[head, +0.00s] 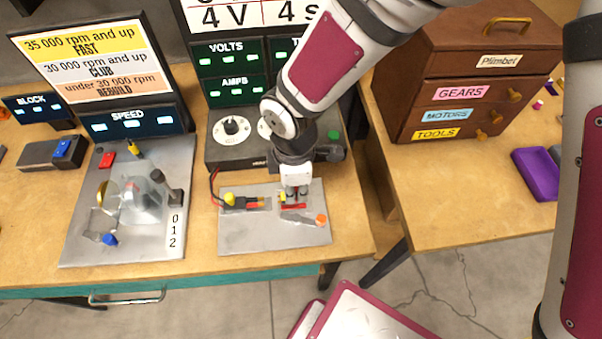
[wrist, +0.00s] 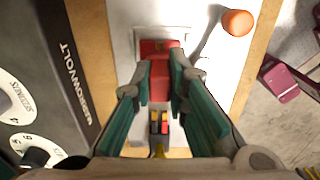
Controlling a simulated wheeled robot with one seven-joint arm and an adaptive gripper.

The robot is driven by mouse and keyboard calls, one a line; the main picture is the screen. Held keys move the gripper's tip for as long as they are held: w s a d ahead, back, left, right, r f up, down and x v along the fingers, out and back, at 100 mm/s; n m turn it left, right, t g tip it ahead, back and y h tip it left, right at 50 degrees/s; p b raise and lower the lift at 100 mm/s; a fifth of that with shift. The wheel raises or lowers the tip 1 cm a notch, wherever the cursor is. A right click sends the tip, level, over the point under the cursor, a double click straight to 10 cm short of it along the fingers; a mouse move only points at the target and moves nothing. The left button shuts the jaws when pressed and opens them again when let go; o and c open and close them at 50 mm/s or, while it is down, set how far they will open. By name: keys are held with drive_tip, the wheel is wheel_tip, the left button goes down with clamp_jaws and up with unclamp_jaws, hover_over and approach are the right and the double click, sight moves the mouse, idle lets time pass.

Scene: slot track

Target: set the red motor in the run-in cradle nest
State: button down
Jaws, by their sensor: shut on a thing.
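The red motor (head: 294,206) is between the fingertips of my gripper (head: 296,193), which is shut on it. The motor is low over the run-in cradle's grey metal plate (head: 258,238). In the wrist view the red motor (wrist: 158,80) lies between the two fingers, with the pale nest edge (wrist: 138,42) around its far end. I cannot tell whether the motor rests in the nest or hangs just above it. My fingers hide its sides. A small yellow part shows beside the motor in the head view.
An orange knob (head: 321,219) is at the plate's right. A yellow-knobbed clip with red and black leads (head: 240,201) is at its left. The supply box (head: 232,140) stands behind. The speed rig plate (head: 88,250) is left; a wooden cabinet (head: 460,80) and purple tray (head: 536,175) are right.

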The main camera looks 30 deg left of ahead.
drive_tip(key=shift+f, duration=0.2)
idle(0.4)
drive_tip(key=c, duration=1.5)
unclamp_jaws()
wheel_tip(320, 180, up, 12)
drive_tip(key=shift+r, duration=0.1)
drive_tip(key=w+d+r+m+t, duration=0.1)
drive_tip(key=w+d+r+m, duration=0.25)
drive_tip(key=d, duration=0.35)
drive_tip(key=w+d+r+m+t, duration=0.1)
drive_tip(key=w+d+r+m, duration=0.1)
drive_tip(key=d+r+m, duration=0.4)
drive_tip(key=w+d+r+m+t, duration=0.1)
drive_tip(key=w+d+r+m, duration=0.2)
drive_tip(key=d, duration=0.6)
drive_tip(key=s+d+r+m, duration=0.1)
drive_tip(key=s+d+m, duration=0.1)
drive_tip(key=d+m, duration=0.2)
drive_tip(key=s+d+r+m+t, duration=0.1)
drive_tip(key=s+d+r+m, duration=0.1)
drive_tip(key=d+m, duration=0.3)
drive_tip(key=s+d+r+m+t, duration=0.1)
drive_tip(key=s+d+m, duration=0.3)
drive_tip(key=d, duration=0.4)
drive_tip(key=shift+r+m, duration=0.25)
drive_tip(key=shift+r, duration=0.1)
